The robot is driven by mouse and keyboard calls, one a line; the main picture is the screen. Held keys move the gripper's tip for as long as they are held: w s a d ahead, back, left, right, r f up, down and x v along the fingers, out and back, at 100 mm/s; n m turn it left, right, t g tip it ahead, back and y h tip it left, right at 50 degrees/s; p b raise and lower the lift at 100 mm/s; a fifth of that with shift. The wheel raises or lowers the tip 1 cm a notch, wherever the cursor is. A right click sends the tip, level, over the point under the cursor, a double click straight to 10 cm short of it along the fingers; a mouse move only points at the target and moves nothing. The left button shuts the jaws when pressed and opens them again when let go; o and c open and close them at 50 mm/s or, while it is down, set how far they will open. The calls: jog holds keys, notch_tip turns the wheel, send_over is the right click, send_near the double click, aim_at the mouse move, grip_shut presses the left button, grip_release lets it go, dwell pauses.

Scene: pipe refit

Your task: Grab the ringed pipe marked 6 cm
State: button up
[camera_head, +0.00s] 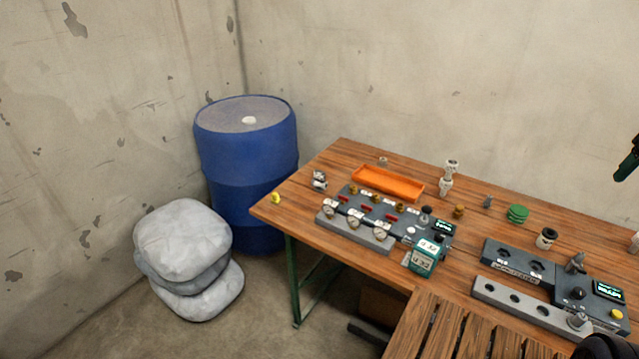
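No pipe mark can be read at this size, so I cannot tell which piece is the ringed pipe marked 6 cm. Small grey-white pipe-like pieces stand on the wooden table (300,205): one (451,167) near the back edge, another (446,187) just in front of it. A further metallic fitting (320,180) is at the table's left. My gripper cannot be made out. A dark green and black part is cut off at the right edge, and a black rounded shape at the bottom right corner; I cannot tell what either is.
An orange tray (388,191) lies behind a dark panel with gauges and red handles. A teal device (424,257) stands beside it. Green discs (517,214) and a holed grey block (520,306) are farther right. A blue barrel (247,165) and stacked sacks (183,240) stand left.

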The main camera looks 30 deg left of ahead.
jog(key=w+a+r+n, duration=0.2)
jog(key=w+a+n, duration=0.7)
jog(key=w+a, duration=0.6)
jog(key=w+a+f+n, duration=0.2)
jog(key=w+a+n, duration=0.35)
jog(key=a, duration=0.65)
jog(key=n, duration=1.8)
send_over(319, 172)
jog(key=s, duration=0.4)
notch_tip(319, 172, down, 30)
jog(key=x, duration=0.5)
jog(key=shift+w+a+f, duration=0.1)
jog(key=shift+w+a, duration=0.2)
jog(key=shift+a, duration=0.05)
jog(key=shift+d+x, duration=0.15)
jog(key=shift+x, duration=1.2)
jog(key=shift+d+x, duration=0.15)
jog(key=shift+x, duration=1.2)
jog(key=shift+w, duration=0.15)
jog(key=c, duration=1)
